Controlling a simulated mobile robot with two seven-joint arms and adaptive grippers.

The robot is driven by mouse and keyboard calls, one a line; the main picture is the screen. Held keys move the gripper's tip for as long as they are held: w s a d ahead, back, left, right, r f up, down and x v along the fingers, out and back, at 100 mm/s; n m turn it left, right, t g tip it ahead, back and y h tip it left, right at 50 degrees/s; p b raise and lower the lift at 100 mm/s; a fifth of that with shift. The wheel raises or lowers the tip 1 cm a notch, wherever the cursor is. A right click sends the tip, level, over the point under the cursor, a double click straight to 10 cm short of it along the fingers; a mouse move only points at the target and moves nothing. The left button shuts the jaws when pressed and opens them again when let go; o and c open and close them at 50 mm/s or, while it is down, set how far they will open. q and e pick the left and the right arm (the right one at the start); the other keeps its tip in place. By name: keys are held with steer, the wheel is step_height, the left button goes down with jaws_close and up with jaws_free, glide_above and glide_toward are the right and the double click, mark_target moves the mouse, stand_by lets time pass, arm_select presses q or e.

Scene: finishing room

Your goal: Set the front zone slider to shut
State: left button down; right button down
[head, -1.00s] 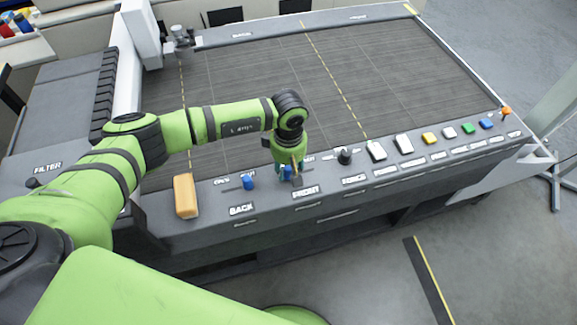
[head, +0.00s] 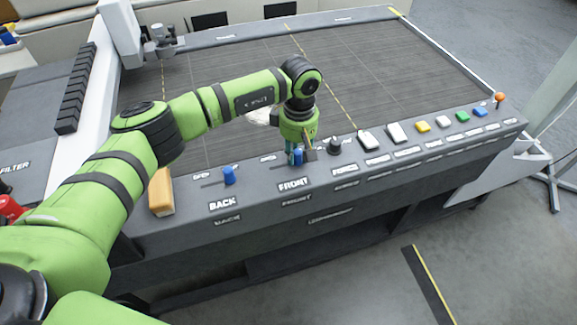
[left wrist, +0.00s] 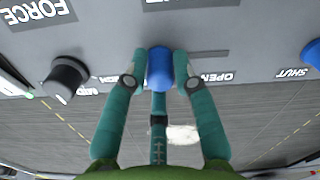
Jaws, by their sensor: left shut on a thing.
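The front zone slider is a blue knob (head: 298,157) on the control panel, above the FRONT label. My left gripper (head: 300,149) reaches down onto it from above and is shut on it. In the left wrist view the blue knob (left wrist: 160,68) sits between the teal fingertips (left wrist: 160,56). There, the slot (left wrist: 208,54) runs from the knob toward the OPEN label (left wrist: 217,77) side. The lettering on the knob's other side is partly hidden by a finger. My right gripper is not in view.
The back slider's blue knob (head: 229,175) is to the left, beside a tan block (head: 161,192). A black FORCE dial (head: 334,146) is close on the right, then several buttons. A white object (head: 258,116) lies on the dark bed behind the arm.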

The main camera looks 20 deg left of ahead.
mark_target(300, 151)
arm_select(q)
steer(key=shift+d, duration=0.1)
steer(key=c, duration=1)
jaws_free()
steer(key=shift+w+d, duration=0.1)
steer(key=shift+r, duration=0.2)
step_height(300, 151, up, 12)
steer(key=shift+f, duration=0.15)
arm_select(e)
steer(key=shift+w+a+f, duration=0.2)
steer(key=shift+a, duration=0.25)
arm_select(q)
steer(key=shift+f, duration=0.15)
